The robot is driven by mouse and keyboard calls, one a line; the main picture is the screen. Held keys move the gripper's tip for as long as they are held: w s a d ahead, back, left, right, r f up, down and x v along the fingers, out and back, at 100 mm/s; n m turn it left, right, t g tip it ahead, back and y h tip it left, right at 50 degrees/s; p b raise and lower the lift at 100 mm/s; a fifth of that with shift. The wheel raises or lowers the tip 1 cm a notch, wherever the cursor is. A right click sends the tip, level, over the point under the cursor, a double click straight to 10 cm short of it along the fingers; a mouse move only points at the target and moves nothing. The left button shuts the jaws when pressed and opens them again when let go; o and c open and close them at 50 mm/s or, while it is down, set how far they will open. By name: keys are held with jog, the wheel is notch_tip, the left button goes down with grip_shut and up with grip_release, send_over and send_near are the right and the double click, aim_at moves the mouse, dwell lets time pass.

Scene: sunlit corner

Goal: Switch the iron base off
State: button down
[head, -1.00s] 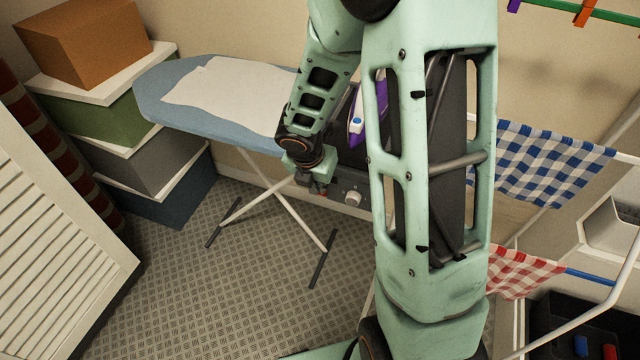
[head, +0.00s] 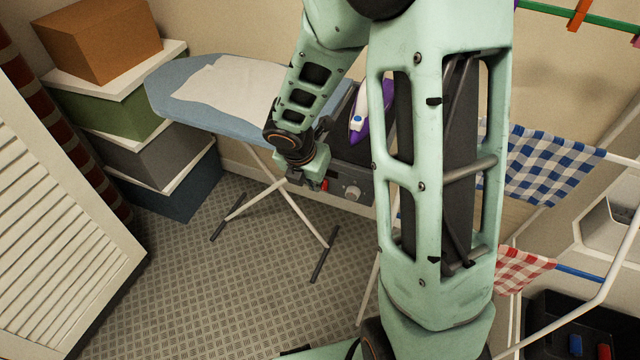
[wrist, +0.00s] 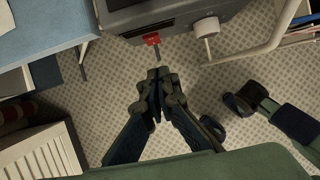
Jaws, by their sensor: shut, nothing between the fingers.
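The iron base (head: 340,172) is a dark grey box at the right end of the ironing board. Its front carries a red switch (head: 324,185) and a pale round knob (head: 351,193) to the right of it. In the wrist view the red switch (wrist: 151,39) and the knob (wrist: 207,27) both show clearly on the base front (wrist: 140,22). My gripper (wrist: 158,73) is shut and empty, its tips just below the red switch in that picture, with a gap between. A purple and white iron (head: 358,122) rests on the base, partly behind my arm.
The blue ironing board (head: 165,100) with a white cloth (head: 225,88) stands to the left on crossed legs. Stacked boxes (head: 150,150) and a louvred panel (head: 50,200) are further left. A drying rack with checked cloths (head: 550,165) is on the right. Floor before the board is clear.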

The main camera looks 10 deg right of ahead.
notch_tip(320, 180, up, 7)
jog(key=p, duration=0.2)
jog(key=shift+s+a+r, duration=0.2)
jog(key=shift+a, duration=0.05)
